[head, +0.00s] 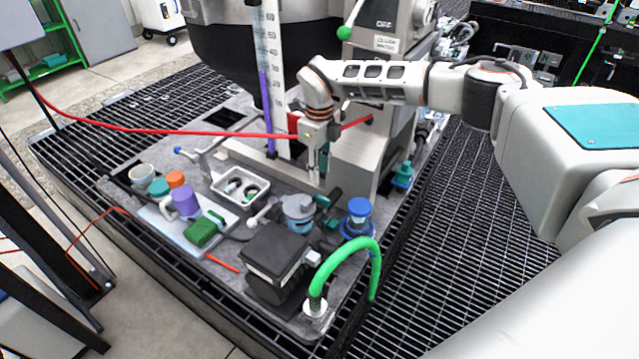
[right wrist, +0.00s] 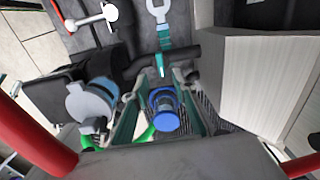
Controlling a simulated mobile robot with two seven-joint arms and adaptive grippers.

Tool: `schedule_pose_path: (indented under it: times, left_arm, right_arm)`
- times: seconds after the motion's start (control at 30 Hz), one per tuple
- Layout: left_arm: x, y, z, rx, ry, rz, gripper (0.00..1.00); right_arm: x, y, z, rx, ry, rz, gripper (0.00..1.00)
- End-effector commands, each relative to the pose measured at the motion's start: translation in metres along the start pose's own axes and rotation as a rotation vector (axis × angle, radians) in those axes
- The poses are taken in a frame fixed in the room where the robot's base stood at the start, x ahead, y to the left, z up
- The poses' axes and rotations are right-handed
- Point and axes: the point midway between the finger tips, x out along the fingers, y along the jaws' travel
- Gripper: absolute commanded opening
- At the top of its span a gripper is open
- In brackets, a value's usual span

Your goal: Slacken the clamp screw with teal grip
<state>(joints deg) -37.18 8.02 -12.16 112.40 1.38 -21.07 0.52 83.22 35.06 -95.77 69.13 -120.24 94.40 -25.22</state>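In the head view, another teal-coloured fitting (head: 403,174) stands right of the grey column. My right gripper (head: 318,170) points down in front of the column, above the bench plate. In the wrist view its fingers (right wrist: 160,95) are spread, with nothing visibly held; a blue-capped fitting (right wrist: 164,112) shows below, between them. My left gripper is out of view.
A red hose (head: 115,129) passes close to my right gripper. A white bin (head: 240,188), black box (head: 277,262), green hose (head: 350,250), purple cylinder (head: 186,201) and blue-topped fitting (head: 359,207) crowd the bench. The column (head: 362,160) stands close beside the gripper.

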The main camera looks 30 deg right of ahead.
Motion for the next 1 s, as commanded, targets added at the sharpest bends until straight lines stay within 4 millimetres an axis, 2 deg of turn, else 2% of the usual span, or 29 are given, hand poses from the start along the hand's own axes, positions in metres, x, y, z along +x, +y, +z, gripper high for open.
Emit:
schedule_pose_path:
  times: [0.1,0.3,1.0]
  left_arm:
    - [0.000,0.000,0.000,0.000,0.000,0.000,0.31]
    - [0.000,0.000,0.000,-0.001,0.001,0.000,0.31]
    - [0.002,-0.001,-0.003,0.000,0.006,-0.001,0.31]
  right_arm:
    - [-0.018,0.000,0.000,-0.001,-0.001,-0.001,0.27]
    - [-0.032,0.000,0.000,0.000,0.000,0.000,0.27]
    - [-0.032,0.000,0.000,0.000,0.001,0.000,0.27]
